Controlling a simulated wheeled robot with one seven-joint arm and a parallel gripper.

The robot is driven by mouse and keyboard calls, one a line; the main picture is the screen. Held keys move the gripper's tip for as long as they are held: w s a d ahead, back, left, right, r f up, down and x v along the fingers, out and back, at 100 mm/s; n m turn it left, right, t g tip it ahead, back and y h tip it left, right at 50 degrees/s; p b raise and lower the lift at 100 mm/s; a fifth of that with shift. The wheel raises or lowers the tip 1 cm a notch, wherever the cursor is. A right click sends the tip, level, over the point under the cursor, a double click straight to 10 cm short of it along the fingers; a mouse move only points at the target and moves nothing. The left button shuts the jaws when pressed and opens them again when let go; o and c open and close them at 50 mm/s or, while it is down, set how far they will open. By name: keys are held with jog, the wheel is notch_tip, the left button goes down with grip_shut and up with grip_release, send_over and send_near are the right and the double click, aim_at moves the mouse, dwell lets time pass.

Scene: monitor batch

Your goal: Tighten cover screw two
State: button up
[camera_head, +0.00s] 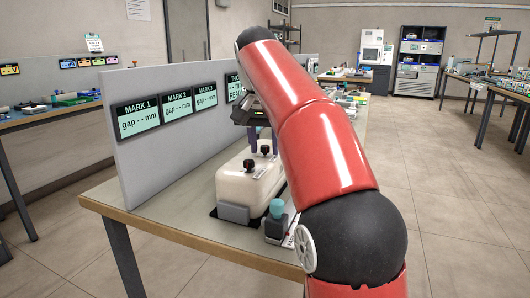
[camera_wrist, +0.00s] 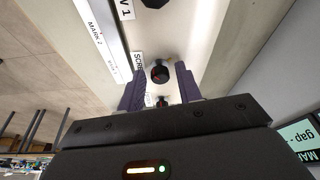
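The white cover (camera_head: 243,187) sits on the bench and bears black screw knobs. One knob (camera_head: 249,165) stands on its near part and another (camera_head: 265,150) stands farther back. In the wrist view a black knob with a red mark (camera_wrist: 160,72) shows between the fingertips, beside a partly hidden label starting "SCR" (camera_wrist: 138,64). A second knob (camera_wrist: 162,102) lies between the fingers, and another (camera_wrist: 155,3) is cut off at the top. My gripper (camera_wrist: 158,70) is open, its purple fingers apart, over the cover; it also shows in the head view (camera_head: 264,145). Contact with a knob cannot be told.
A grey panel (camera_head: 180,150) with gap displays (camera_head: 137,116) stands along the cover's left side. A teal-topped item (camera_head: 277,209) on a dark block stands at the bench's near edge. Other small items (camera_head: 350,98) lie farther along the bench, partly behind my red arm.

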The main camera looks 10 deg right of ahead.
jog(key=shift+r+p, duration=0.9)
jog(key=shift+r, duration=0.35)
jog(key=n, duration=0.1)
jog(key=n+y, duration=0.1)
jog(key=n, duration=0.3)
jog(key=shift+d, duration=0.25)
jog(key=n+y, duration=0.1)
jog(key=n, duration=0.4)
jog(key=shift+y, duration=0.4)
jog(key=shift+f, duration=0.1)
